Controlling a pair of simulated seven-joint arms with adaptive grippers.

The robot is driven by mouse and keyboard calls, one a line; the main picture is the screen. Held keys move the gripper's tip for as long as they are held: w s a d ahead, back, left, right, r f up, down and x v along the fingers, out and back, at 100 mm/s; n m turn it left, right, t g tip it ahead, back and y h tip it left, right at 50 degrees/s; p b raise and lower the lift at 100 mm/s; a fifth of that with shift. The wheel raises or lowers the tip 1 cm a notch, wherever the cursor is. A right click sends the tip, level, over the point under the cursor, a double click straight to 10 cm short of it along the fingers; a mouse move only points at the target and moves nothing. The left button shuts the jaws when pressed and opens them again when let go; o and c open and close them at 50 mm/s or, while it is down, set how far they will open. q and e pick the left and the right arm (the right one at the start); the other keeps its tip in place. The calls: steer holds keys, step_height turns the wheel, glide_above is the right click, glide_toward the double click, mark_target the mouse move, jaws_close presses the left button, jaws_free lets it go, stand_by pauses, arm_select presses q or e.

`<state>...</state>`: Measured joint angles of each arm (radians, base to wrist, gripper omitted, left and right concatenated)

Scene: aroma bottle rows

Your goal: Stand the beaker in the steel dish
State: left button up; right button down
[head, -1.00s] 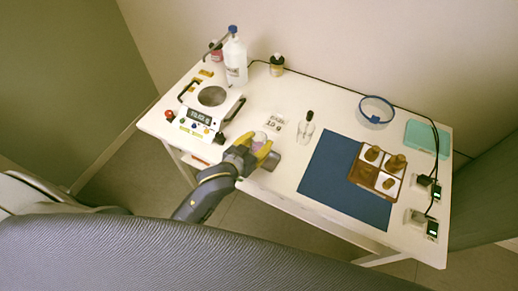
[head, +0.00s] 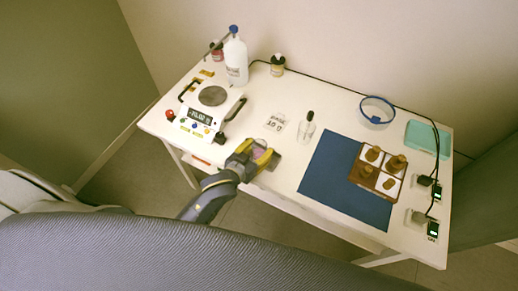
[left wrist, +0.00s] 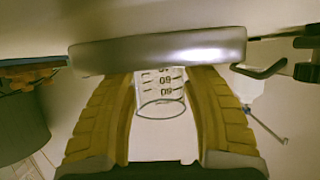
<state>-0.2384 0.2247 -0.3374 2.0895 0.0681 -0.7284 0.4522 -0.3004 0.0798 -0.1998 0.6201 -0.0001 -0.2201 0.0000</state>
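My left gripper (head: 262,155) is near the table's front edge, with its yellow fingers on both sides of the clear beaker. In the left wrist view the beaker (left wrist: 160,92) is between the fingertips, which look to touch its sides. Its printed marks and an elliptical rim show. A silvery band, which looks like the steel dish (left wrist: 160,52) seen from the side, crosses the top of that view and hides one end of the beaker. A grey part of it seems to show beside the fingers. I cannot tell whether the beaker's base touches it. My right gripper is not in view.
A small glass bottle (head: 306,130), a blue mat (head: 335,185) and a brown bottle tray (head: 378,180) lie to the right.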

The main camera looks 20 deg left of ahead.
arm_select(q)
steer(key=shift+o, duration=1.2)
steer(key=shift+r, duration=0.2)
steer(key=v, duration=1.2)
steer(key=shift+r, duration=0.1)
